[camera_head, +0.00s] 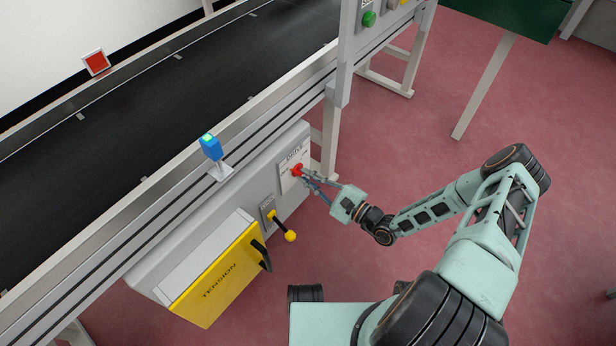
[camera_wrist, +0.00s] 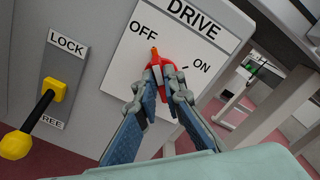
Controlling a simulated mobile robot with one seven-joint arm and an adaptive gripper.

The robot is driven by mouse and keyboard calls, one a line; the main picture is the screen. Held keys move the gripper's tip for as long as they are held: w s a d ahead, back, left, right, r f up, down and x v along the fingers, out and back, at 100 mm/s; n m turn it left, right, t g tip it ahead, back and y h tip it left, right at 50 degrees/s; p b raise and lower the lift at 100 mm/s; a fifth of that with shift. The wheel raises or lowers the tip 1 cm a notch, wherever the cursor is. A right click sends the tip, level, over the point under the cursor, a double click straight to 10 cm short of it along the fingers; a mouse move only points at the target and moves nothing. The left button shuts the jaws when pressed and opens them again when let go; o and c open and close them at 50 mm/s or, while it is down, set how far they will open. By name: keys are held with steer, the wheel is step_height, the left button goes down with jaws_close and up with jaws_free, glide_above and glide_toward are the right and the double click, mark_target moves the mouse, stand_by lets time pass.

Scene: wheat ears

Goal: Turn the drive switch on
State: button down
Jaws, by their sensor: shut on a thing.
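The drive switch (camera_wrist: 168,62) is a red knob with an orange tip on a white plate (camera_wrist: 196,47) marked DRIVE, OFF and ON. In the wrist view its orange tip points up and left, toward the OFF mark. The switch also shows in the head view (camera_head: 296,169), on the grey box under the conveyor. My gripper (camera_wrist: 165,72) is shut on the red knob, one finger on each side. Its fingers hide part of the knob. In the head view my gripper (camera_head: 303,174) reaches the plate from the right.
A yellow-knobbed lock lever (camera_head: 290,236) sits left of the plate, low on the box. Beyond it is a yellow TENSION cover (camera_head: 215,279) with a black handle. A blue sensor (camera_head: 210,149) stands on the conveyor rail. A conveyor leg (camera_head: 331,140) rises close to the plate's right.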

steer(key=shift+w+d+m, duration=0.1)
steer(key=shift+m, duration=2.9)
steer(key=shift+w+d+m, duration=0.1)
steer(key=shift+w+m, duration=0.05)
steer(key=shift+m, duration=2.85)
steer(key=shift+w+d+m, duration=0.1)
steer(key=shift+m, duration=2.9)
steer(key=c, duration=2)
jaws_free()
steer(key=shift+c, duration=0.2)
